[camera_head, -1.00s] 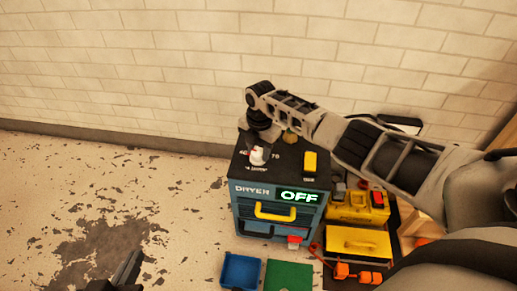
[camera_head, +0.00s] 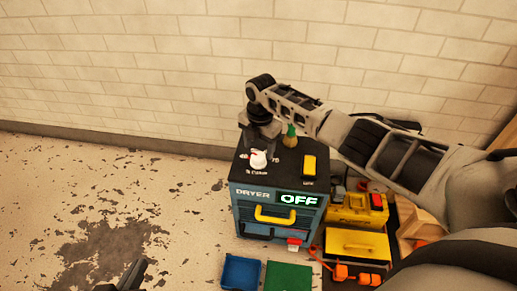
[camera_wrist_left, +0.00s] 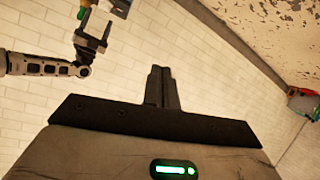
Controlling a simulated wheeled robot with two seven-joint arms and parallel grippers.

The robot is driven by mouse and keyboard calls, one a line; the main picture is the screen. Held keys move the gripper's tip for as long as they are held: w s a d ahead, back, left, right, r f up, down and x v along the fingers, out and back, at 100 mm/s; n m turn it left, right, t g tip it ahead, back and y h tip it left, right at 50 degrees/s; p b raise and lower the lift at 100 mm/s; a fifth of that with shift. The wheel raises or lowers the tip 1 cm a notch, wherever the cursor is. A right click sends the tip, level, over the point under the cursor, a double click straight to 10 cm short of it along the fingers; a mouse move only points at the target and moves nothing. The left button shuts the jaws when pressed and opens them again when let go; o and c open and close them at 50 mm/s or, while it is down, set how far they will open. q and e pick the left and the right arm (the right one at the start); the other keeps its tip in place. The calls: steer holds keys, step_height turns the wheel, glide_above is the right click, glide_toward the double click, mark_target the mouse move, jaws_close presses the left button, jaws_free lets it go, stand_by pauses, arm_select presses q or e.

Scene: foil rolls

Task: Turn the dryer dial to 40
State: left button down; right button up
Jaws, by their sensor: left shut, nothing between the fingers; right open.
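The dryer (camera_head: 247,210) is a blue box with a black top. My left gripper (camera_wrist_left: 162,88) is shut and empty, low at the left in the head view (camera_head: 136,272).
A yellow switch (camera_head: 309,165) and a green, bottle-shaped thing (camera_head: 290,136) stand on the dryer top. A blue tray (camera_head: 241,271) and a green tray (camera_head: 288,277) lie in front. A yellow toolbox (camera_head: 357,245) is at the right. The floor at left is clear.

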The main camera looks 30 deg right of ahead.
mark_target(260, 156)
arm_select(q)
steer(key=shift+s+a+f+g+y+p, duration=0.15)
steer(key=shift+a+f+g+y+p, duration=0.2)
steer(key=shift+f+g+p, duration=0.4)
steer(key=shift+s+a+f+g+y+p, duration=0.1)
steer(key=shift+a+f+g+y+p, duration=0.3)
steer(key=shift+p, duration=0.65)
arm_select(e)
step_height(260, 156, up, 12)
steer(key=shift+s+r, duration=0.2)
steer(key=shift+r, duration=0.05)
arm_select(q)
steer(key=shift+f, duration=0.15)
arm_select(e)
steer(key=shift+d, duration=0.1)
